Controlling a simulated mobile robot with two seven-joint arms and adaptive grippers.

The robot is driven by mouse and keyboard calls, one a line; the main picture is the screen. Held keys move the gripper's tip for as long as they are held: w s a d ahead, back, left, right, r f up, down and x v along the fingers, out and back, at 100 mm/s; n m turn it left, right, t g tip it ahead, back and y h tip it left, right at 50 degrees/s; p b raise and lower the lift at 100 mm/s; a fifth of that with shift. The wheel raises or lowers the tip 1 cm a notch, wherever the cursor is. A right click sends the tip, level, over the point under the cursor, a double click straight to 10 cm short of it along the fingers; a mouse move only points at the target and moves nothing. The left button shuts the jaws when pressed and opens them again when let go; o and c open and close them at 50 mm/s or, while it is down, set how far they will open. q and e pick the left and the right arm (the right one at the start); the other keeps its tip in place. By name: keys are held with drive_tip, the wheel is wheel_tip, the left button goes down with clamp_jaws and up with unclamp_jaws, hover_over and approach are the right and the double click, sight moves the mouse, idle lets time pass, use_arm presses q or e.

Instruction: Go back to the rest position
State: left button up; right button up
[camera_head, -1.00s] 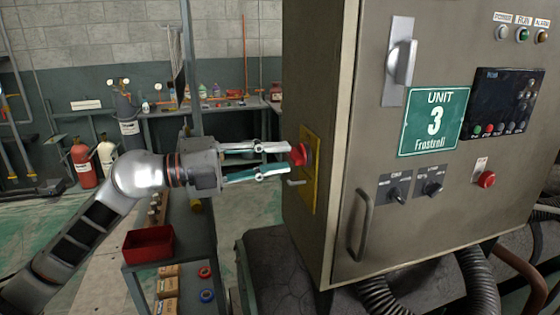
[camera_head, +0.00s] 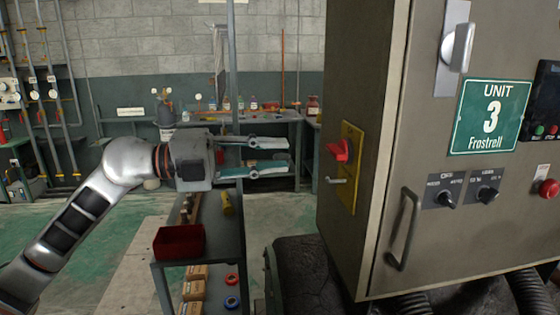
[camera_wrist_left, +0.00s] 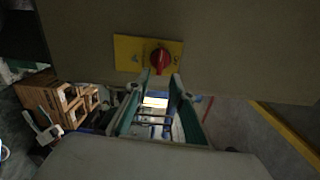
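My left gripper (camera_head: 286,156) is open and empty, with its two fingers apart and pointing right towards the side of the grey Unit 3 cabinet (camera_head: 350,60). A clear gap lies between the fingertips and the red rotary switch (camera_head: 340,150) on its yellow plate (camera_head: 352,190). In the left wrist view the red switch (camera_wrist_left: 159,60) and yellow plate (camera_wrist_left: 128,52) sit just beyond the open fingertips (camera_wrist_left: 160,82). My right gripper is in neither view.
A cart with a red bin (camera_head: 179,242), cardboard boxes (camera_head: 194,290) and tape rolls (camera_head: 232,302) stands below my left arm. A workbench with bottles (camera_head: 240,103) is behind. Hoses (camera_head: 530,292) run below the cabinet. Floor at left is open.

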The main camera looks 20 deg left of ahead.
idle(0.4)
use_arm(q)
wheel_tip(320, 180, down, 34)
drive_tip(key=w+a+n+t+y, duration=0.2)
drive_tip(key=n+t+y, duration=0.65)
drive_tip(key=n, duration=1.15)
drive_tip(key=s+d+f+n+g+y, duration=0.1)
drive_tip(key=s+d+f+n+g, duration=0.1)
drive_tip(key=s+f, duration=0.4)
drive_tip(key=s+d+f+n+g+y, duration=0.1)
drive_tip(key=s+f, duration=0.5)
drive_tip(key=f, duration=0.6)
drive_tip(key=s+d+f+n+g+y, duration=0.1)
drive_tip(key=s+d+f+n+g, duration=0.1)
drive_tip(key=s+f, duration=0.4)
wheel_tip(320, 180, down, 3)
drive_tip(key=d+g, duration=0.1)
drive_tip(key=g, duration=0.1)
drive_tip(key=shift+s+d+f+n+g+y, duration=0.2)
drive_tip(key=shift+s+d+n+g+y, duration=0.1)
drive_tip(key=shift+n+g+y, duration=0.1)
